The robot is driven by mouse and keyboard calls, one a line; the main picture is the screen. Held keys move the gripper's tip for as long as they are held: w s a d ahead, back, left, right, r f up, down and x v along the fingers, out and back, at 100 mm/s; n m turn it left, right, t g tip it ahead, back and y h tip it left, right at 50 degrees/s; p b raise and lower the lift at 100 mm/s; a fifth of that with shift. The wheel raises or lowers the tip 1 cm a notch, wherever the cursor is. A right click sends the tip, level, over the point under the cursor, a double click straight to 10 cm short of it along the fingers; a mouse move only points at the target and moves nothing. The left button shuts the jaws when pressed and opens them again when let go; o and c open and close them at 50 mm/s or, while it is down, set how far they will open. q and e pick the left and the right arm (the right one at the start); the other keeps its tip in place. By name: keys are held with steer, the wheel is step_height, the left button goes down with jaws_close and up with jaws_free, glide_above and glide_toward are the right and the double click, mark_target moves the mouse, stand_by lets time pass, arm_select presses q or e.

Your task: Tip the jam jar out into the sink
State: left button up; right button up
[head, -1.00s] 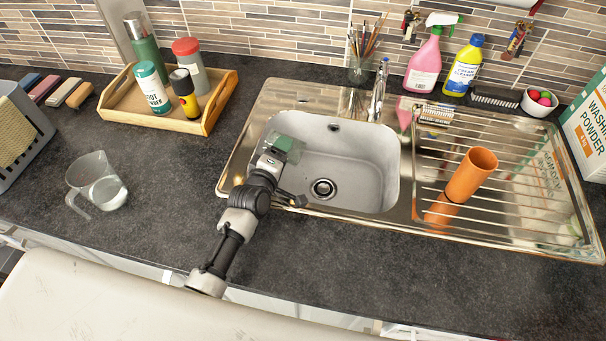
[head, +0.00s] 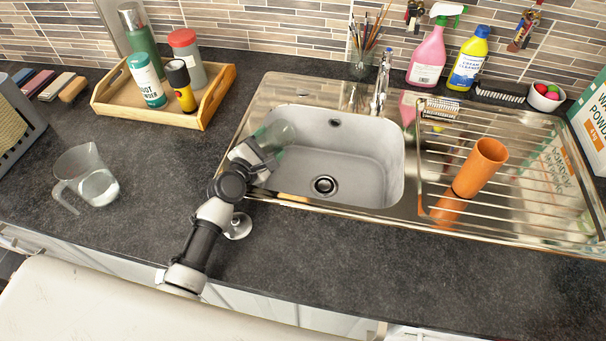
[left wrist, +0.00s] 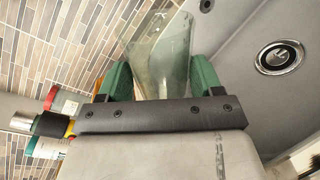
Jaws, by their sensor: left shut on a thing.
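The jam jar (head: 277,134) is clear glass and looks tilted, over the left part of the sink (head: 345,170). My left gripper (head: 264,153) is shut on it. In the left wrist view the jar (left wrist: 160,48) sits between the two green fingers of the gripper (left wrist: 160,80). I cannot tell whether anything is inside it. The sink's drain (head: 325,185) lies to the right of the jar, and the basin around it looks empty. My right gripper is not in view.
A tap (head: 380,85) stands behind the basin. An orange tumbler (head: 480,167) is on the drainer to the right. A clear jug (head: 88,175) stands on the worktop at left. A wooden tray (head: 215,97) of bottles is behind it.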

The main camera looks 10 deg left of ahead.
arm_select(q)
steer(key=shift+w+a+r+n+b, duration=0.15)
steer(key=shift+a+n+b, duration=0.2)
steer(key=shift+n, duration=0.35)
steer(key=shift+a+f+n+b, duration=0.45)
steer(key=shift+f+n+b, duration=0.05)
steer(key=shift+n+b, duration=0.15)
steer(key=shift+w+a+r+n+h+p, duration=0.25)
steer(key=shift+a+r+n+h+p, duration=0.15)
steer(key=shift+a+r+n+p, duration=0.6)
steer(key=shift+a+r+n+t, duration=0.15)
steer(key=shift+n+t, duration=0.15)
steer(key=shift+n, duration=0.35)
steer(key=shift+w+a+f+n+b, duration=0.15)
steer(key=shift+a+f+n+b, duration=0.35)
steer(key=shift+n, duration=0.5)
